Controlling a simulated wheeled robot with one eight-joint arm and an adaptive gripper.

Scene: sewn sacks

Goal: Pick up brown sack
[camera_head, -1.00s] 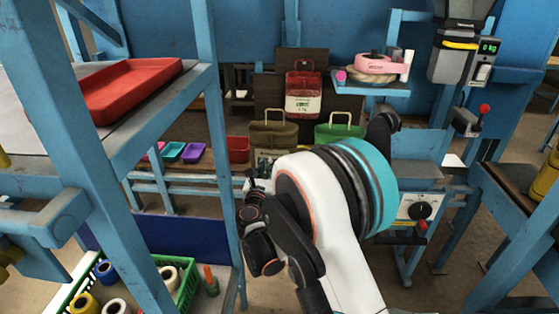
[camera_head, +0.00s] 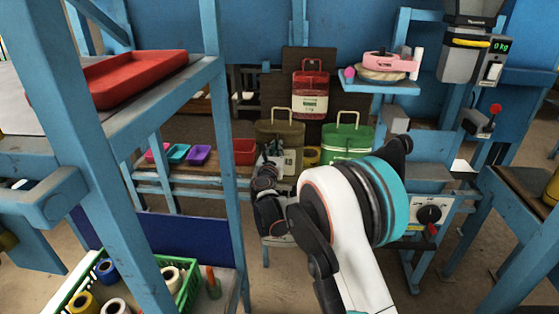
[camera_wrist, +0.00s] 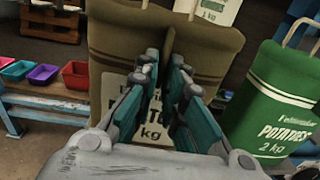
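The brown sack (camera_head: 290,133) stands upright on a low bench, with its looped handle raised. In the wrist view the brown sack (camera_wrist: 215,62) fills the middle, with a vertical crease near its centre and a white label partly hidden by my fingers. My gripper (camera_wrist: 164,62) is at the sack's front face. Its two fingers stand apart with a narrow gap, and brown cloth and label show between them. I cannot tell whether the fingertips touch the cloth. In the head view my gripper (camera_head: 272,155) is small, in front of the sack's lower left.
A green sack (camera_head: 347,140) stands close on the right. A red sack (camera_head: 311,80) is behind and higher. Small coloured trays (camera_head: 199,155) and a red bin (camera_head: 244,150) lie to the left. A blue rack post (camera_head: 224,130) rises left of my arm.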

